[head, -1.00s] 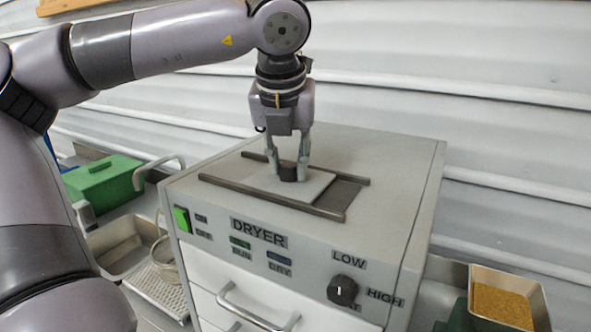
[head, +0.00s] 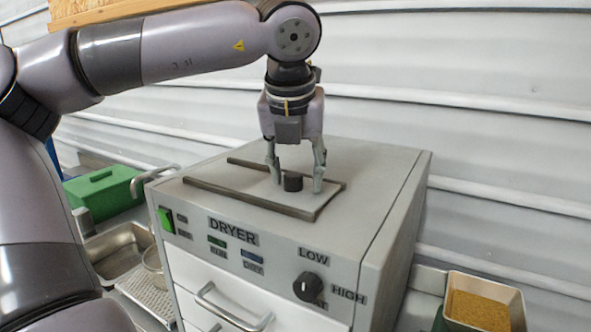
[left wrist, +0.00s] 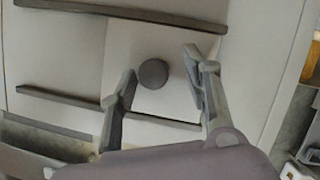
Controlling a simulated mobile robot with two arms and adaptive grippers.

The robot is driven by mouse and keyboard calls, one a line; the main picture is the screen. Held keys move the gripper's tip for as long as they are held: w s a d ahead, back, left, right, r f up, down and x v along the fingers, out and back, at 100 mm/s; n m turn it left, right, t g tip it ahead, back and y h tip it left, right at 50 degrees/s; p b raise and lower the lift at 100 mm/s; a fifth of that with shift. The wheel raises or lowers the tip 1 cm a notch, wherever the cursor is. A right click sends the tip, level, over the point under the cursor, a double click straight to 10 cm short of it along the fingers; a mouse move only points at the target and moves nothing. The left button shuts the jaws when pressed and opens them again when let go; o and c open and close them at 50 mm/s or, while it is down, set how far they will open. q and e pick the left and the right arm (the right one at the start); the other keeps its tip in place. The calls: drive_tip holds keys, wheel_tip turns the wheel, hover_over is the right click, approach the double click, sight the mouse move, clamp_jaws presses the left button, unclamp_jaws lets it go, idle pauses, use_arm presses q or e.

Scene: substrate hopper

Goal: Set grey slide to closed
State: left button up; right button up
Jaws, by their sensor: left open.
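The grey slide (head: 304,201) is a flat plate with a round black knob (head: 293,182) on top of the dryer (head: 378,185). It lies between two dark rails, at their right end in the head view, and no dark opening shows there. In the left wrist view the knob (left wrist: 153,73) stands on the light plate (left wrist: 140,40). My left gripper (head: 296,184) points down over the slide with its fingers apart, one on each side of the knob. The wrist view shows gaps between the knob and both fingers (left wrist: 160,71). My right gripper is out of view.
The dryer's front has a green switch (head: 166,220), a black heat knob (head: 311,286) and drawers. A green box (head: 103,192) and metal trays stand at left. A tray of brown grains (head: 482,309) is at lower right. A ribbed wall stands behind.

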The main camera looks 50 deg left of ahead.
use_arm(q)
drive_tip(key=shift+a, duration=0.15)
drive_tip(key=shift+s+r, duration=0.1)
drive_tip(key=shift+r, duration=0.05)
drive_tip(key=v, duration=1.1)
drive_tip(key=shift+r, duration=0.25)
drive_tip(key=shift+s, duration=0.1)
